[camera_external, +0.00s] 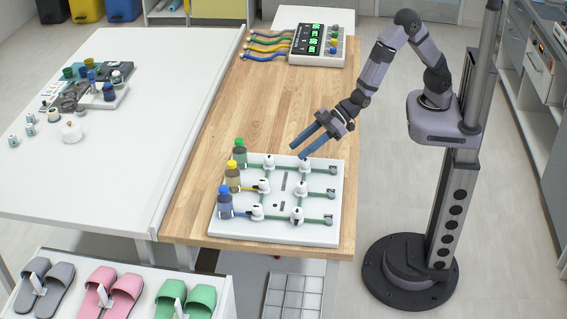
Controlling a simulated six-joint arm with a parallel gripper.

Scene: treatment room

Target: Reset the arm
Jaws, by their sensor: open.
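My gripper (304,147) hangs over the wooden table (215,115), above the back part of a white board (236,230). Its two blue fingers are apart, with nothing seen between them. The board carries green lines and several white knobs. Three small bottles stand along its left side: one with a green cap (240,152), one with a yellow cap (233,176) and one with a blue cap (225,202). One finger appears close to the back right knob (304,164); I cannot tell whether they touch.
A device with green displays (318,45) and coloured hoses (262,56) stands at the table's back. A white table (120,160) on the left holds small bottles and a tray (105,98). Slippers (115,287) lie at the front left. The wood between board and device is clear.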

